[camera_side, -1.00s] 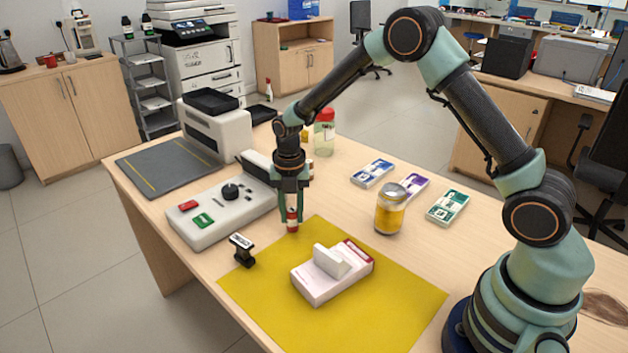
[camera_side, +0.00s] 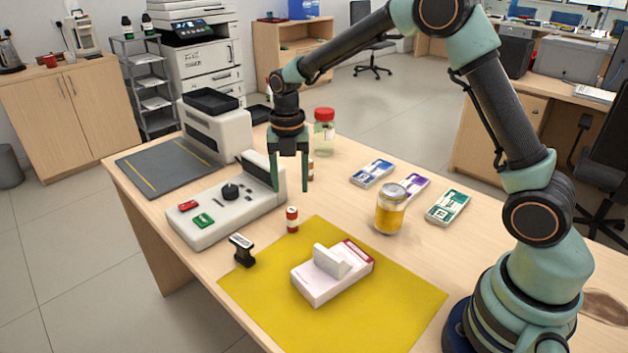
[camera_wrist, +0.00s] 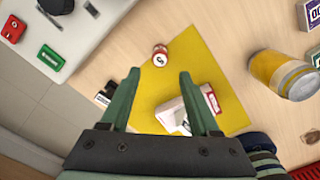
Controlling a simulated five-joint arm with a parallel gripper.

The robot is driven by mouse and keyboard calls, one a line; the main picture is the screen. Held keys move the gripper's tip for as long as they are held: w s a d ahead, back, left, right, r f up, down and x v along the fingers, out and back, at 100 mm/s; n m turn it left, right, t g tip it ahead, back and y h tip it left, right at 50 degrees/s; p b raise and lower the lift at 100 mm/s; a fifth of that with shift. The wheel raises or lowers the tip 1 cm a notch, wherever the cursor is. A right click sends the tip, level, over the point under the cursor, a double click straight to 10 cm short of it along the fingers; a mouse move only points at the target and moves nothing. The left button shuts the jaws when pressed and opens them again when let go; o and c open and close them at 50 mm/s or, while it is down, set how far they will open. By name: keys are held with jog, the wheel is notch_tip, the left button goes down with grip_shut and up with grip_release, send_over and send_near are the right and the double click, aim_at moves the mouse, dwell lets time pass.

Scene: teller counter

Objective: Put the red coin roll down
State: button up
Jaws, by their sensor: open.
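The red coin roll (camera_side: 292,219), red with a white band, stands upright on the table at the back left corner of the yellow mat (camera_side: 390,312). It also shows in the wrist view (camera_wrist: 160,52), beyond the fingertips. My gripper (camera_side: 290,188) is open and empty, raised above the coin roll and apart from it. In the wrist view the two fingers of my gripper (camera_wrist: 159,72) are spread with nothing between them.
A white and pink block (camera_side: 332,275) rests on the mat. A yellow jar (camera_side: 390,208) and banknote bundles (camera_side: 447,207) are to the right.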

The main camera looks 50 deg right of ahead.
jog(key=s+d+r+m+t, duration=0.1)
jog(key=s+r+m, duration=0.2)
jog(key=r+m, duration=0.25)
jog(key=s+r+m+t, duration=0.1)
jog(key=s+r+m, duration=0.35)
jog(key=r, duration=0.25)
jog(key=s+d+r+m+t, duration=0.1)
jog(key=s+m+t, duration=0.2)
jog(key=s+m, duration=0.8)
jog(key=m, duration=0.6)
jog(key=shift+r+t, duration=0.15)
jog(key=shift+t, duration=0.15)
